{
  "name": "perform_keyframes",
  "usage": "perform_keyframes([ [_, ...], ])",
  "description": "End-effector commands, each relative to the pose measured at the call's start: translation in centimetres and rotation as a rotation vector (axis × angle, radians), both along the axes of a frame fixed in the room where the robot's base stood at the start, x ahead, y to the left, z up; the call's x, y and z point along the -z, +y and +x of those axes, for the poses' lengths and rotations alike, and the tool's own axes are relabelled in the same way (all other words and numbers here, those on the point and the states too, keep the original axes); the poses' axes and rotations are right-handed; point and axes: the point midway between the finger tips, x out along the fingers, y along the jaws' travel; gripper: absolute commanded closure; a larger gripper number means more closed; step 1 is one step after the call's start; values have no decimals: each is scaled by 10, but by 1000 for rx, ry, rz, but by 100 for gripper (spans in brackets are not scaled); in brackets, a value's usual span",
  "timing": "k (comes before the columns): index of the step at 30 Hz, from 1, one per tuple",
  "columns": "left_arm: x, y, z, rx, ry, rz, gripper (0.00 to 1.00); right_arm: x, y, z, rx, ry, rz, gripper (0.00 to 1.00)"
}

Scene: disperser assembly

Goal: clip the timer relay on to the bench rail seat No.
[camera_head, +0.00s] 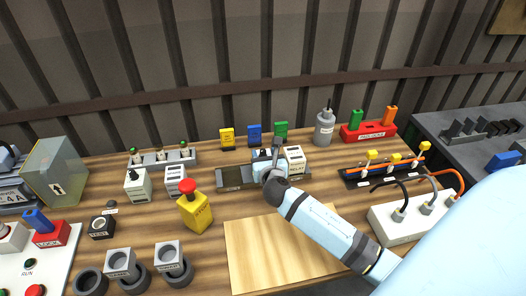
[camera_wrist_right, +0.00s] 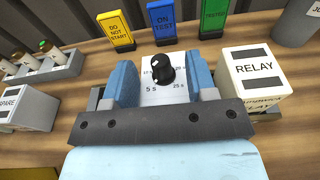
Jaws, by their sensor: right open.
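The timer relay (camera_wrist_right: 165,94) is a white block with a black knob and second marks on its face. In the right wrist view it stands between the two blue fingers of my right gripper (camera_wrist_right: 162,80). The gripper is open around it; whether a finger touches it, I cannot tell. In the head view my right gripper (camera_head: 268,164) hides most of the timer relay, at the bench rail (camera_head: 235,178). The rail's left part is bare. Whether the timer relay is clipped on its seat is hidden. My left gripper is out of view.
A white RELAY block (camera_wrist_right: 256,75) stands close right of the gripper. Yellow, blue and green tags (camera_head: 254,134) stand behind. A SPARE block (camera_head: 176,181) and a yellow stop-button box (camera_head: 195,212) are to the left. A bare wooden board (camera_head: 255,250) lies in front.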

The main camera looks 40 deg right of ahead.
Motion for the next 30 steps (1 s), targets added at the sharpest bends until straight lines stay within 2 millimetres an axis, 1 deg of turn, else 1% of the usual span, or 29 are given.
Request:
perform_keyframes([
  [1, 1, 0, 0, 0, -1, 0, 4, 0, 5, -11, -3, 1, 1, 48],
  [3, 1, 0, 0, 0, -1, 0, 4, -3, 12, -26, -2, 2, 1, 48],
  [9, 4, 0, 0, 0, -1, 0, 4, -10, 32, -66, -2, 0, 2, 48],
  [12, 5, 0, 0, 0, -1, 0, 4, -13, 39, -81, -2, 0, 2, 48],
  [15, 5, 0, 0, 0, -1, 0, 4, -15, 45, -92, -2, 0, 0, 48],
  [20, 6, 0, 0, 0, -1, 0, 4, -17, 48, -100, 0, -1, 0, 48],
  [30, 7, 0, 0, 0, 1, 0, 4, -18, 49, -100, -1, -1, 0, 48],
])
